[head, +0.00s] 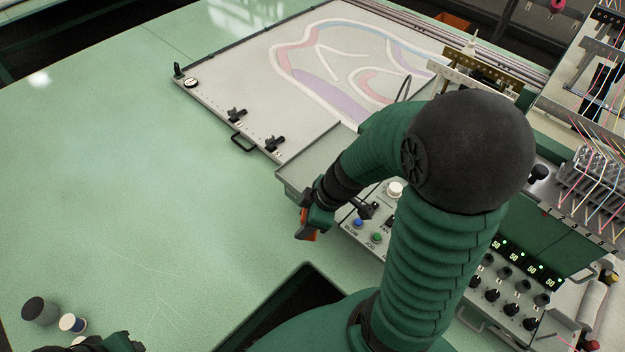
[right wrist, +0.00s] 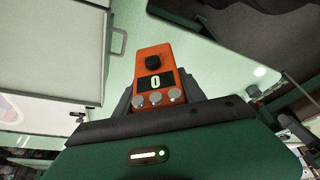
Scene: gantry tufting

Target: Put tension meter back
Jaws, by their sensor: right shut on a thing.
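The tension meter is an orange box with a black knob, a small display reading 0 and three silver discs. In the right wrist view the tension meter (right wrist: 154,65) sits between the fingers of my right gripper (right wrist: 155,98), which is shut on it. In the head view my right gripper (head: 312,215) is beside the front edge of the control panel, over the green table, and only a bit of the orange meter (head: 306,226) shows. The rest is hidden by the gripper and arm. My left gripper (head: 105,343) is barely in view at the bottom left edge; its fingers cannot be made out.
The control panel (head: 350,222) has blue and green buttons and a white knob. A tufting frame (head: 225,95) with clamps and a patterned cloth lies behind it. Spools (head: 72,322) stand at lower left. The green table (head: 130,190) is largely clear. A dark opening (head: 295,300) lies in front.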

